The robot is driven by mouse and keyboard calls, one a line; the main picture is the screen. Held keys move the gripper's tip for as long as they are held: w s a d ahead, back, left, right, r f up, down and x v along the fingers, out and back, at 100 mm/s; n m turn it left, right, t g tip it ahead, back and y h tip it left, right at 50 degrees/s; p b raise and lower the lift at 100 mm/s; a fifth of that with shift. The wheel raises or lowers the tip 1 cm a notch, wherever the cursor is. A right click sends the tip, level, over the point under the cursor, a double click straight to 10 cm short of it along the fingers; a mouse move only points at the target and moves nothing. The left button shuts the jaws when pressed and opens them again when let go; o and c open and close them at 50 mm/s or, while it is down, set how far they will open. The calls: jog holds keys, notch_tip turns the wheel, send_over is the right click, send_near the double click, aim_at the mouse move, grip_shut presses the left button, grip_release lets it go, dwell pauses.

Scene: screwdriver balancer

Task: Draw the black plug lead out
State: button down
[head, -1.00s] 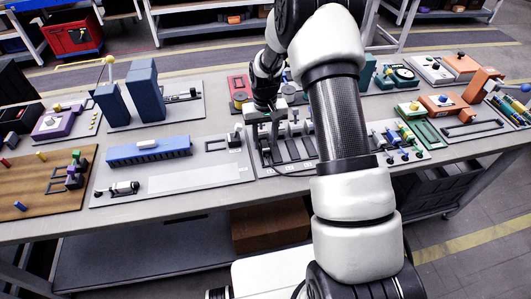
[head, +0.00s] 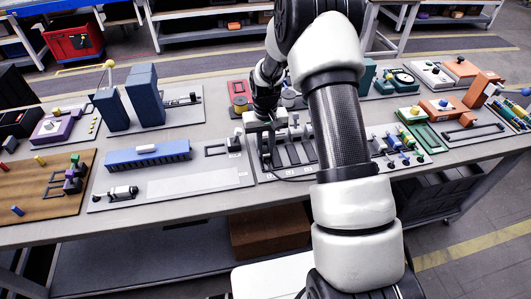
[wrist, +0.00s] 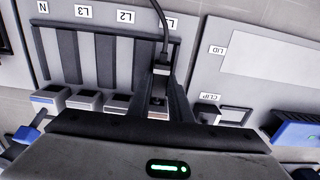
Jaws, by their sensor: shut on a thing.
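The black plug lead shows in the wrist view, with its black plug (wrist: 161,72) between my finger tips and its thin cable (wrist: 164,25) running up past the L1 label. My gripper (wrist: 160,98) is shut on the plug, over the L1 end of a grey panel (wrist: 210,50) with dark slots marked N, L3, L2 and L1. Whether the plug is seated or free cannot be told. In the head view my gripper (head: 265,142) is low over the same panel, and my fingers hide the plug.
Small grey-topped blocks (wrist: 85,99) line the slot ends close to my fingers. Left of the panel in the head view is a plate with a blue ribbed block (head: 148,154). Two tall blue blocks (head: 145,95) stand behind. A pale bare area (head: 195,182) lies at left.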

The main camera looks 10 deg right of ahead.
jog(key=shift+s, duration=0.75)
jog(key=shift+s, duration=0.25)
jog(key=c, duration=1.6)
grip_release()
jog(key=shift+r+p, duration=2.05)
jog(key=shift+r, duration=1.45)
